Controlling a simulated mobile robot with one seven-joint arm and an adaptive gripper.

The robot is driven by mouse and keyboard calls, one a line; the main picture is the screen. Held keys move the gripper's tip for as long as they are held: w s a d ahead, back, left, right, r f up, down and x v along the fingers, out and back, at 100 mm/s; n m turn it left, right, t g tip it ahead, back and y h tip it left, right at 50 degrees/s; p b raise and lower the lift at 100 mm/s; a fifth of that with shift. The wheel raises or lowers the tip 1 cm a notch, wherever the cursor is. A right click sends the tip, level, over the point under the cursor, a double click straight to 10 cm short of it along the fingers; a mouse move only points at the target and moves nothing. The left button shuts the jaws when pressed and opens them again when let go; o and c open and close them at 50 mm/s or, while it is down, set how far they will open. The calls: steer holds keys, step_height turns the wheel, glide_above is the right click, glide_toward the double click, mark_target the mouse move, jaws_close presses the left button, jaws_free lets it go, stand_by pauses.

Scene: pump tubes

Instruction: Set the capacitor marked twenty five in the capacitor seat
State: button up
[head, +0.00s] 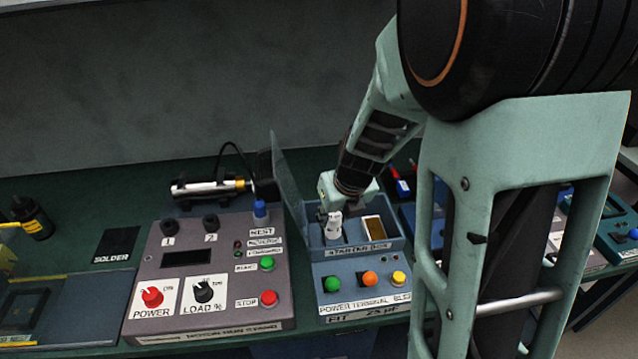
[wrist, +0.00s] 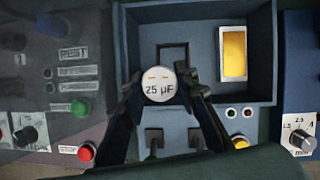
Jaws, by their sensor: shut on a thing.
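The capacitor (wrist: 159,86) is a white cylinder; in the wrist view its round top reads "25 µF". My gripper (wrist: 160,92) is shut on it, one finger on each side. In the head view the white capacitor (head: 333,226) is upright below my gripper (head: 333,214), inside the open starter box (head: 394,243). The wrist view shows a dark square outline (wrist: 173,46) on the box floor just beyond the capacitor, perhaps the seat. The capacitor's lower end is hidden, so I cannot tell whether it touches the floor.
A yellow block (head: 375,229) sits in the box's right part. The raised clear lid (head: 291,187) stands at its left. The box front has green, orange and yellow terminals (head: 370,279) and a "FIT 25 µF" label (head: 364,314). The motor run stand (head: 212,270) is left of it.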

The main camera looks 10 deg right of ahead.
mark_target(336, 219)
steer(key=w+f, duration=0.1)
steer(key=f, duration=0.1)
steer(key=w+d+f+b, duration=0.1)
steer(key=f, duration=0.2)
steer(key=w+f+b, duration=0.1)
steer(key=f, duration=0.1)
steer(key=shift+w+d+f, duration=0.2)
steer(key=shift+w+d, duration=0.1)
steer(key=shift+f, duration=0.2)
steer(key=shift+f+b, duration=0.1)
steer(key=shift+b, duration=0.25)
steer(key=o, duration=1.2)
steer(key=shift+c, duration=0.2)
steer(key=shift+r, duration=0.25)
steer(key=p+v, duration=0.4)
steer(key=v, duration=0.7)
steer(key=shift+s+r, duration=0.15)
steer(key=shift+r, duration=0.2)
